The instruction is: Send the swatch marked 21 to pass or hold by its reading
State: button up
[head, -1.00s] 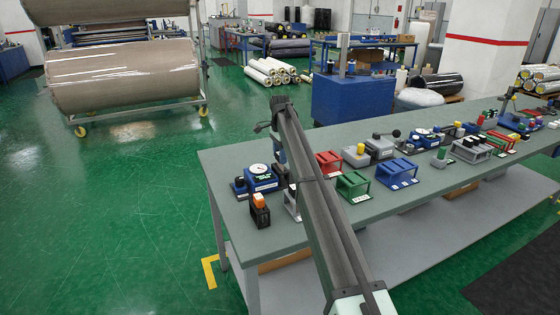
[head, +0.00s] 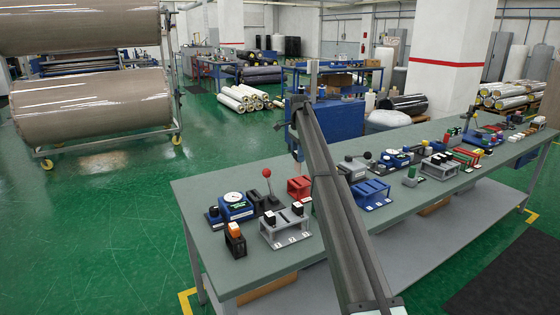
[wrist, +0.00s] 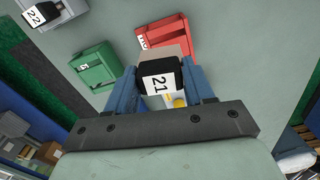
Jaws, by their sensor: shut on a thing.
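In the wrist view my gripper (wrist: 161,70) is shut on the swatch marked 21 (wrist: 156,83), a black-capped piece with a white label, between its two blue fingers. In the head view the end of my arm (head: 297,150) hangs over the bench near the red rack, and the held swatch cannot be made out. A red rack (wrist: 164,36) and a green rack (wrist: 93,64) lie below in the wrist view. The swatch marked 22 (wrist: 46,16) is at the upper left. A blue device with a round dial (head: 235,206) stands at the bench's left end; its reading is too small to tell.
A lever with a red knob (head: 267,174) stands beside the dial device. A grey rack (head: 286,231) holds black-topped pieces near the front edge. A black stand (head: 235,243) holds an orange piece. A blue rack (head: 372,195) is right of my arm. The bench's left corner is bare.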

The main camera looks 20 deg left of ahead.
jog(key=shift+w+a+r+n, duration=0.1)
jog(key=shift+w+a+n, duration=0.1)
jog(key=shift+w, duration=0.2)
jog(key=shift+w+a+r+n, duration=0.1)
jog(key=shift+w+n, duration=0.1)
jog(key=shift+w, duration=0.15)
jog(key=shift+s+n, duration=0.1)
jog(key=shift+n, duration=0.4)
jog(key=shift+f, duration=0.25)
jog(key=shift+f, duration=2.3)
jog(key=shift+f, duration=0.15)
jog(key=shift+f, duration=3.15)
